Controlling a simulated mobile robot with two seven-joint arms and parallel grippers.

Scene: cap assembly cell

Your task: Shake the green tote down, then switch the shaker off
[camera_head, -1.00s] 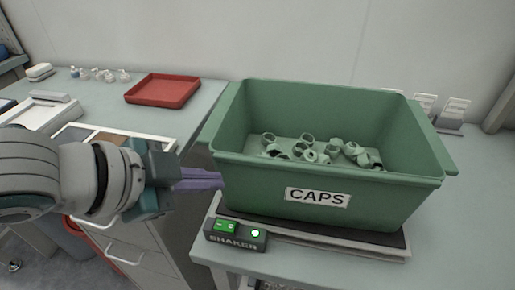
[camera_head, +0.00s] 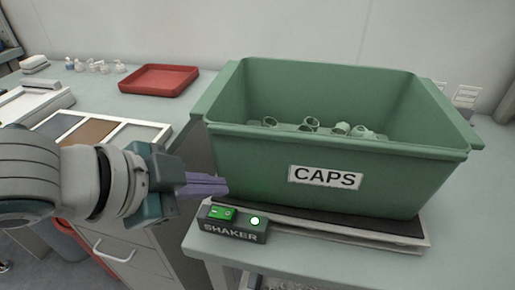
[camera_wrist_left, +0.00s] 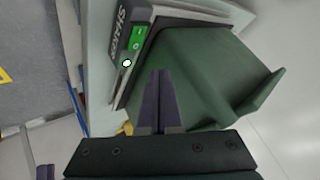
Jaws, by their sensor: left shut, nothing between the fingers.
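The green tote (camera_head: 400,185), labelled CAPS, stands on the shaker's dark plate (camera_head: 375,223), with several green caps (camera_head: 308,124) inside near the bottom. The shaker's control box (camera_head: 233,226) is at the plate's front left corner. It has a green rocker switch (camera_head: 221,213) and a lit green-white lamp (camera_head: 254,221). The switch also shows in the left wrist view (camera_wrist_left: 136,38). My left gripper (camera_head: 224,187) is shut and empty, its purple fingers beside the tote's left side, just above the control box. In the left wrist view its fingertips (camera_wrist_left: 160,72) point toward the tote and shaker. My right gripper is not in view.
A red tray (camera_head: 160,79) and several small white pieces (camera_head: 98,66) lie on the left counter. A compartmented tray (camera_head: 95,130) sits nearer, behind my left arm. A wall rises behind the tote. The counter right of the tote is clear.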

